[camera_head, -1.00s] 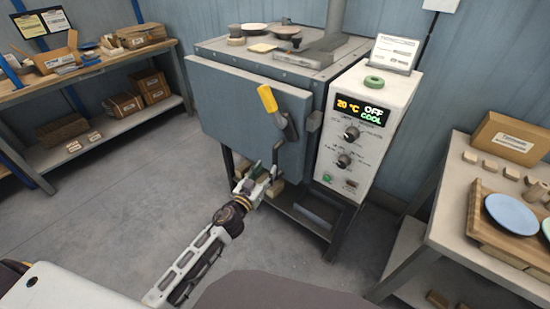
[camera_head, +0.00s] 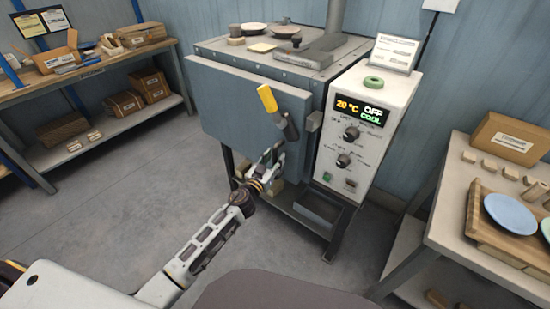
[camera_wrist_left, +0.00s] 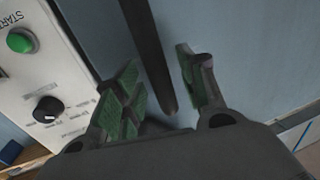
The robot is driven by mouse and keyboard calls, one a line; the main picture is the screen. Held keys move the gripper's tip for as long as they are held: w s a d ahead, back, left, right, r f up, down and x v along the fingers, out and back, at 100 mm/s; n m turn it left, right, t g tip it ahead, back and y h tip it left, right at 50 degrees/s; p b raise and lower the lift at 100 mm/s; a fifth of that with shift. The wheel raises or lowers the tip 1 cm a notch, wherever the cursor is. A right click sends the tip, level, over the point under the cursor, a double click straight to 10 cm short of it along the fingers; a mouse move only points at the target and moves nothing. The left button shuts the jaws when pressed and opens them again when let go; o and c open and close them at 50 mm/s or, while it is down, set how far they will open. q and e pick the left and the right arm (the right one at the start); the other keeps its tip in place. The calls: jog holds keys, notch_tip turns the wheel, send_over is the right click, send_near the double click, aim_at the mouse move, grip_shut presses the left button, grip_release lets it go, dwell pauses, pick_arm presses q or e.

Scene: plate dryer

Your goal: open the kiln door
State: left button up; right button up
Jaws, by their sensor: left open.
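The kiln (camera_head: 318,62) stands against the back wall with its grey-blue door (camera_head: 225,95) facing me. I cannot tell whether the door is fully shut. A latch lever with a yellow grip (camera_head: 267,98) sits tilted near the door's right edge. My left gripper (camera_head: 272,153) is open just below the lever, close to the door's lower right. In the left wrist view, a dark bar handle (camera_wrist_left: 150,50) runs between the open fingers (camera_wrist_left: 158,72), with gaps showing on both sides. My right gripper is not in view.
The white control box (camera_head: 360,130) reads 20 °C, OFF and COOL, right of the door. A table with plates (camera_head: 512,213) stands at right, a shelf with boxes (camera_head: 100,68) at left. The floor (camera_head: 110,190) before the door's left side is clear.

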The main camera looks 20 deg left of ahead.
pick_arm(q)
jog(key=shift+w+d, duration=0.1)
jog(key=shift+w, duration=0.4)
jog(key=shift+c, duration=0.2)
grip_shut()
